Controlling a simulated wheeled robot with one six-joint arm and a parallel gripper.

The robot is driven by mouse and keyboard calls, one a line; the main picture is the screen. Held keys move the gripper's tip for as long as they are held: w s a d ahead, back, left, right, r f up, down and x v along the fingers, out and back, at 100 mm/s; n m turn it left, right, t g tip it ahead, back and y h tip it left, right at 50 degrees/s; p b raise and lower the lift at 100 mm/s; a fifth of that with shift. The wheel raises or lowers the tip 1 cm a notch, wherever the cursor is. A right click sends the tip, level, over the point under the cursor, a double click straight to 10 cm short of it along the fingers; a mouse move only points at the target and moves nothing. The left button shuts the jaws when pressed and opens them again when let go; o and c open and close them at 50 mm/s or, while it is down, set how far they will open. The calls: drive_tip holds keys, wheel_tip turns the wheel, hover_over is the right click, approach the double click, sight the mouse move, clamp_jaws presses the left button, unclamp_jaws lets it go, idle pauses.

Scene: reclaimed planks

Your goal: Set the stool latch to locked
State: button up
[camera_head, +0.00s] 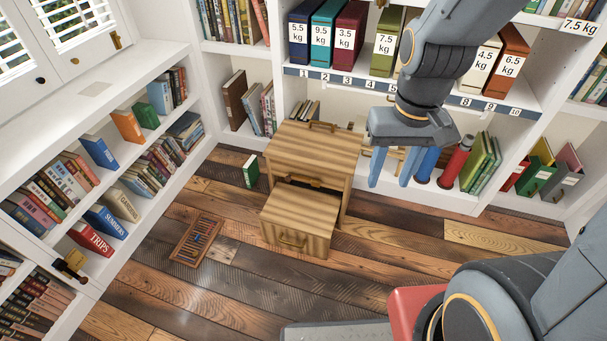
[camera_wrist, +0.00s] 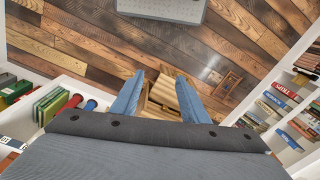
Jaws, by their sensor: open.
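The wooden step stool (camera_head: 313,148) stands on the plank floor, with a higher back part and a lower front step (camera_head: 300,208). A handle sits on its top edge and another on the front of the lower step. A dark and brass fitting (camera_head: 305,181) lies between the two levels; it may be the latch, but its setting is too small to tell. My gripper (camera_head: 390,172) is open and empty, right of the stool and apart from it, pointing down. In the wrist view the stool (camera_wrist: 163,96) shows between and beyond the fingers (camera_wrist: 160,80), partly hidden by them.
White bookshelves enclose the left and back; weight-labelled binders (camera_head: 345,40) stand on the back shelf. A red cylinder (camera_head: 456,160) and a blue one stand behind my gripper. A small slatted wooden piece (camera_head: 197,239) and a green book (camera_head: 251,171) are on the floor. Floor before the stool is clear.

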sight(288, 180)
drive_tip(key=w+a+f+m+t+b, duration=0.1)
drive_tip(key=w+a+f+t+b, duration=0.2)
drive_tip(key=w+a+f+b, duration=0.55)
drive_tip(key=w+a+f+t+b, duration=0.3)
drive_tip(key=w+a+f+b, duration=0.15)
drive_tip(key=w+f, duration=0.75)
drive_tip(key=w+a+f+m+t+b, duration=0.1)
drive_tip(key=w+a+f+t+b, duration=0.3)
drive_tip(key=w+f+b, duration=0.65)
drive_tip(key=w+a+f+m+t+h+b, duration=0.1)
drive_tip(key=w+a+f+t+h+b, duration=0.15)
drive_tip(key=f+b, duration=0.35)
drive_tip(key=w+a+f+t+h+b, duration=0.1)
drive_tip(key=a+f+t+h+b, duration=0.2)
drive_tip(key=f, duration=0.5)
drive_tip(key=w+a+f+m+t+h+b, duration=0.1)
drive_tip(key=w+a+f+b, duration=0.15)
drive_tip(key=f+b, duration=0.4)
drive_tip(key=b+x, duration=0.2)
drive_tip(key=x, duration=0.3)
drive_tip(key=shift+d+b, duration=0.1)
drive_tip(key=shift+b, duration=0.3)
drive_tip(key=shift+x, duration=0.9)
drive_tip(key=shift+r, duration=0.1)
drive_tip(key=shift+c, duration=0.2)
clamp_jaws()
